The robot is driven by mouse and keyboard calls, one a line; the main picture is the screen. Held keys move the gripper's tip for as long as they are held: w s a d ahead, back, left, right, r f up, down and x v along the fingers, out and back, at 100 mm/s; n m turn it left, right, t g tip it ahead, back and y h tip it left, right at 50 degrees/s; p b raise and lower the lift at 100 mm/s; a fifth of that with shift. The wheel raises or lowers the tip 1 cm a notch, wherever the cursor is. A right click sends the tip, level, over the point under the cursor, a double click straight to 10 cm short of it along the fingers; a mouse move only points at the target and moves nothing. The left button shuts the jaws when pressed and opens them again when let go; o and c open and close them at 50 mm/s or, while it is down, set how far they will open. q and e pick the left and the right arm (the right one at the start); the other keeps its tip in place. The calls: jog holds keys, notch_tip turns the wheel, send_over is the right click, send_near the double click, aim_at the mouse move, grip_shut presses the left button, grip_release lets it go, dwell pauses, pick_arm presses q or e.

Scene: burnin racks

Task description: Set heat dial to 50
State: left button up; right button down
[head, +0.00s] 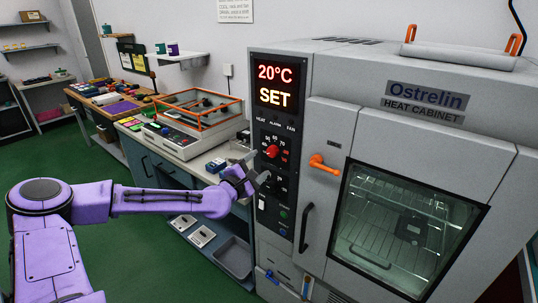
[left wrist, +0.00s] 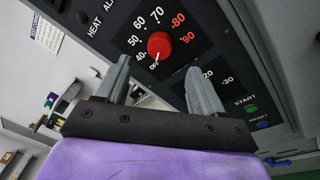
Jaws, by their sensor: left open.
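The heat dial (head: 271,151) is a round red knob on the black control panel of the heat cabinet. It also shows in the left wrist view (left wrist: 160,45), ringed by OFF, 40, 50, 60, 70 and red 80 and 90. Its pointer is too small to read surely, but it seems turned toward OFF. The display (head: 276,85) reads 20°C and SET. My left gripper (head: 257,168) is open and empty just in front of the panel, slightly below the dial. In the left wrist view its fingers (left wrist: 157,66) stand apart, with the dial just beyond the gap. My right gripper is out of view.
A second, black dial (head: 270,187) sits below, partly hidden by my gripper. Green START (left wrist: 246,107) and blue RESET (left wrist: 262,125) buttons are lower. An orange door handle (head: 324,164) juts out right of the panel. A bench (head: 166,154) with equipment stands left.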

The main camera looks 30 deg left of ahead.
aim_at(272, 153)
pick_arm(q)
jog(key=w+p, duration=0.1)
jog(key=w, duration=0.7)
jog(key=shift+a, duration=0.1)
jog(key=c, duration=1)
